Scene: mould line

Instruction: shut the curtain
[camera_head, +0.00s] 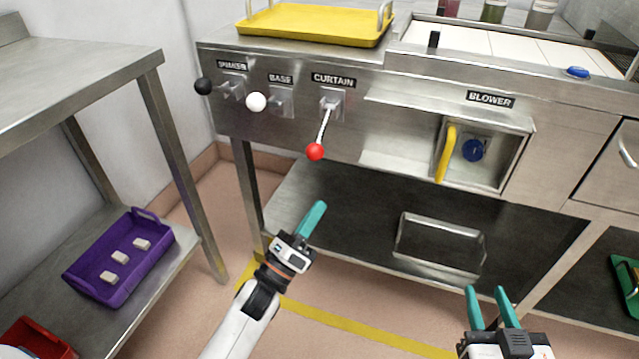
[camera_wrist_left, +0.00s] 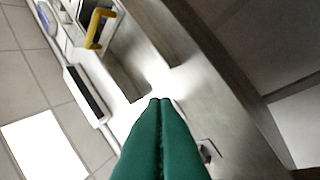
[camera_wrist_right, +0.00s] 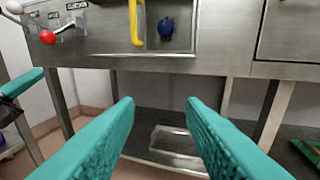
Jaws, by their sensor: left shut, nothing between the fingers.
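The curtain lever is a metal rod with a red ball knob (camera_head: 315,152) under the label CURTAIN (camera_head: 333,80) on the steel front panel. It hangs down and slightly left from its mount. The red knob also shows at the upper left of the right wrist view (camera_wrist_right: 48,37). My left gripper (camera_head: 314,215) is shut and empty, below the red knob and apart from it. In the left wrist view its green fingers (camera_wrist_left: 160,103) meet. My right gripper (camera_head: 493,296) is open and empty, low at the right, below the blower recess; its spread fingers show in the right wrist view (camera_wrist_right: 160,110).
A black-knobbed lever (camera_head: 203,86) and a white-knobbed BASE lever (camera_head: 256,102) are left of the curtain lever. A yellow handle (camera_head: 445,153) and blue knob (camera_head: 473,150) sit in the blower recess. A yellow tray (camera_head: 316,27) is on top. A purple tray (camera_head: 122,256) lies on the left shelf.

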